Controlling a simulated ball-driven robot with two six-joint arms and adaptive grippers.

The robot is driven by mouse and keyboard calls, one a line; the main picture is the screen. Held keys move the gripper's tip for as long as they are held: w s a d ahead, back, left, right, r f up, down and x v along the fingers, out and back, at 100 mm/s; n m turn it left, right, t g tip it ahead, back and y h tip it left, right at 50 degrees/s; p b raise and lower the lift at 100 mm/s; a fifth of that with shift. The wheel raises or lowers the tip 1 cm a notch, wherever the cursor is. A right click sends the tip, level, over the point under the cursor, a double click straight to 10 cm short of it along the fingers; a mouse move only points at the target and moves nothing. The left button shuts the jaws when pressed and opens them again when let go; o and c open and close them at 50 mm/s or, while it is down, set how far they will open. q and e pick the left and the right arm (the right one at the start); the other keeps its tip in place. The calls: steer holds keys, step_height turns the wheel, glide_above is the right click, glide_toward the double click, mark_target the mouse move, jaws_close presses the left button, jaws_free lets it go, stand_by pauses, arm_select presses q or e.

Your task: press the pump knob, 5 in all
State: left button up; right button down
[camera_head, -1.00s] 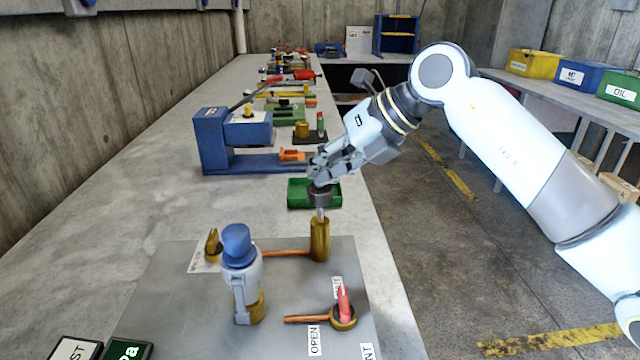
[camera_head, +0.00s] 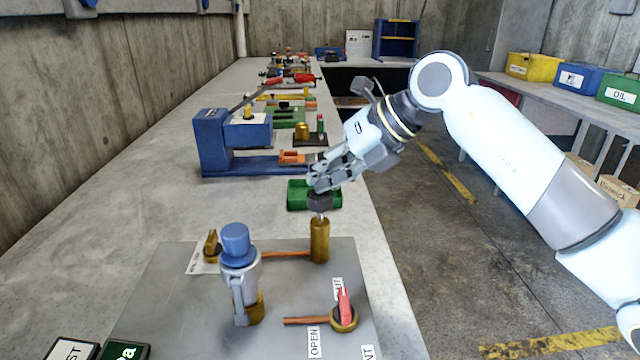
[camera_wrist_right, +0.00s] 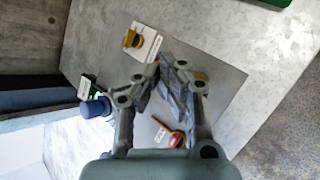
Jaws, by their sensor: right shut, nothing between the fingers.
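The pump stands near the right edge of the grey plate, a brass cylinder (camera_head: 320,241) with a thin rod and a dark knob (camera_head: 321,203) on top. A short length of rod shows between knob and cylinder. My right gripper (camera_head: 322,184) is shut and empty, pointing down with its fingertips right over the knob; they look to be touching it. In the right wrist view the shut fingers (camera_wrist_right: 168,68) hide the knob. My left gripper is in neither view.
On the grey plate (camera_head: 180,290) stand a blue-capped grey fitting (camera_head: 238,262), a red-handled valve (camera_head: 344,308) and a small brass part (camera_head: 212,245). A green tray (camera_head: 298,195) and a blue press (camera_head: 210,145) lie behind. The bench's right edge is close to the pump.

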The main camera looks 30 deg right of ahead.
steer(key=shift+f+b, duration=0.55)
steer(key=shift+f, duration=0.4)
stand_by(0.4)
steer(key=shift+r, duration=0.1)
steer(key=shift+r+p, duration=1.95)
steer(key=shift+r, duration=0.5)
step_height(320, 180, up, 5)
steer(key=p, duration=0.4)
stand_by(0.9)
